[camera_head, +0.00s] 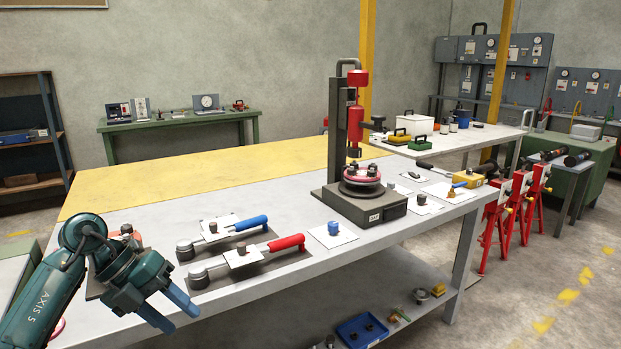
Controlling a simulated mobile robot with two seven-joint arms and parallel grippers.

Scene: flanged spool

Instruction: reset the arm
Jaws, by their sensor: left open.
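My left arm comes in from the lower left, and its left gripper (181,312) hangs near the front left edge of the grey workbench (400,222). Its two blue-grey fingers stand apart, pointing down to the right, with nothing seen between them. The gripper is left of the red-handled tool (287,243) and the blue-handled tool (251,223), apart from both. My right gripper is not in view.
A press with a red head (356,120) stands on the bench, a pinkish-red flanged piece (361,180) on its base. A small blue block (333,228) lies on a white card. A blue tray (362,330) is on the lower shelf. Red stands (505,207) are at right.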

